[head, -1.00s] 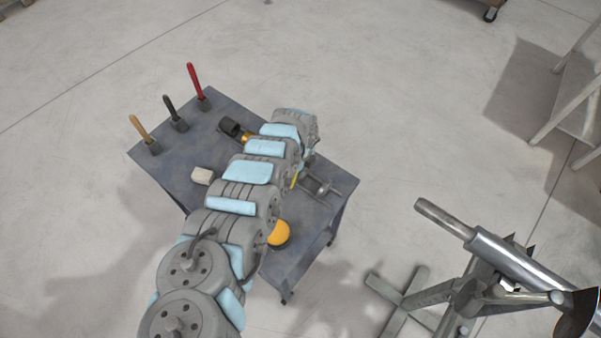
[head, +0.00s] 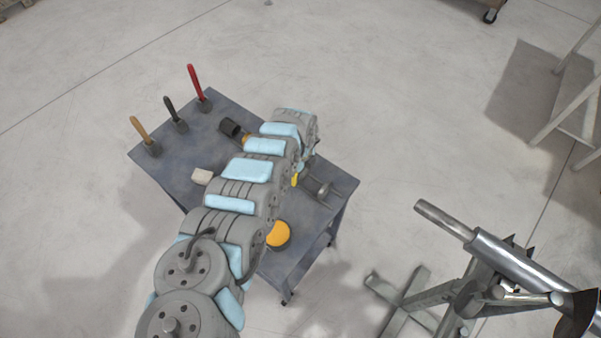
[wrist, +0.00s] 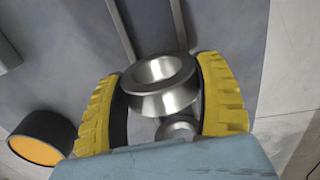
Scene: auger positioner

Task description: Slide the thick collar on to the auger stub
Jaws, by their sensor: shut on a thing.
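My gripper (wrist: 165,105) has its two yellow ribbed fingers on either side of a thick silver collar (wrist: 152,101), one finger against each side. The collar is a bevelled metal ring with its bore facing the camera. A smaller round metal piece (wrist: 178,130) shows just below it, partly hidden by my gripper's body. In the head view my arm hides most of my gripper; only a bit of yellow finger (head: 295,180) shows, over the table. The auger stub (head: 443,218) is the thin bare end of a tilted steel shaft at the right, well away from my gripper.
The grey table (head: 305,250) holds an orange-faced black cylinder (head: 278,234), a pale block (head: 202,176), a dark cup-like piece (head: 230,128) and several upright handled tools (head: 195,85). The auger's stand (head: 405,295) is on the floor. Open floor separates table and auger.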

